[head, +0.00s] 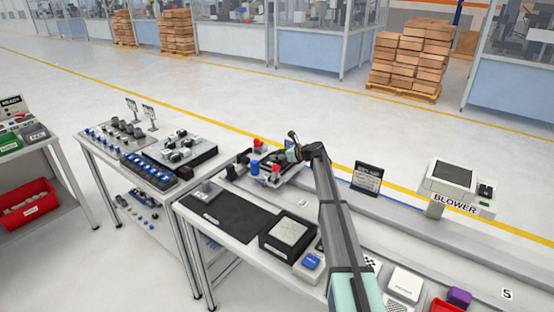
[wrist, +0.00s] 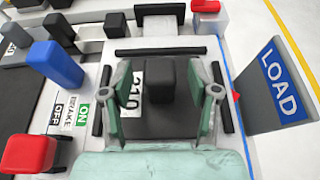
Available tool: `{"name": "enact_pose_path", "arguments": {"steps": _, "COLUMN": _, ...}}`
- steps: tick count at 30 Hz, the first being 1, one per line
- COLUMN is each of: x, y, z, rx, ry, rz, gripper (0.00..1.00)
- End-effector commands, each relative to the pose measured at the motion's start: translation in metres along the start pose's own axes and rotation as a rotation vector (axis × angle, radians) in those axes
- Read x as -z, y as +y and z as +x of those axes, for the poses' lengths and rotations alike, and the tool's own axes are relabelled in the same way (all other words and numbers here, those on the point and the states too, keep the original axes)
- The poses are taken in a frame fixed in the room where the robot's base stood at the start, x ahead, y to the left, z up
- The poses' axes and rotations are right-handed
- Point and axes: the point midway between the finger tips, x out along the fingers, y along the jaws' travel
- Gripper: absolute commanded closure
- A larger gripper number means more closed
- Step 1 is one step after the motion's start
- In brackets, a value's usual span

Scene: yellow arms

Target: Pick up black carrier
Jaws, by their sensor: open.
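In the wrist view a black carrier (wrist: 146,121) lies below my gripper. It is a flat dark plate with a raised black block (wrist: 160,78) and a white label that appears to read "210". My gripper (wrist: 166,92) is open, with one finger on each side of the block. Gaps show between the fingers and the block. I cannot tell how far the fingertips are above the plate. In the head view my gripper (head: 291,150) is at the far end of my arm, over the station, and the carrier cannot be made out there.
In the wrist view a blue-topped post (wrist: 56,64) and a red-topped post (wrist: 30,153) stand at the left, and a "LOAD" sign (wrist: 283,82) at the right. The head view shows a black mat (head: 230,216), a grey-topped black box (head: 290,232) and a blower (head: 455,185).

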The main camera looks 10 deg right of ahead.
Motion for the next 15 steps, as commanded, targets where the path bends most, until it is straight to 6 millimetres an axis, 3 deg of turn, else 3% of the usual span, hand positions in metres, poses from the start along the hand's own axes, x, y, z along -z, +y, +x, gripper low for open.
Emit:
{"name": "enact_pose_path", "arguments": {"steps": 9, "x": 0.0013, "y": -0.0001, "z": 0.0091, "rx": 0.001, "ry": 0.000, "rz": 0.000, "gripper": 0.40}}
{"name": "enact_pose_path", "arguments": {"steps": 10, "x": 0.0013, "y": 0.0000, "z": 0.0090, "rx": 0.001, "ry": 0.000, "rz": 0.000, "gripper": 0.47}}
{"name": "enact_pose_path", "arguments": {"steps": 12, "x": 0.0012, "y": -0.0001, "z": 0.0090, "rx": 0.001, "ry": 0.001, "rz": 0.000, "gripper": 0.71}}
{"name": "enact_pose_path", "arguments": {"steps": 15, "x": 0.0012, "y": 0.0000, "z": 0.0089, "rx": 0.001, "ry": 0.001, "rz": 0.000, "gripper": 1.00}}
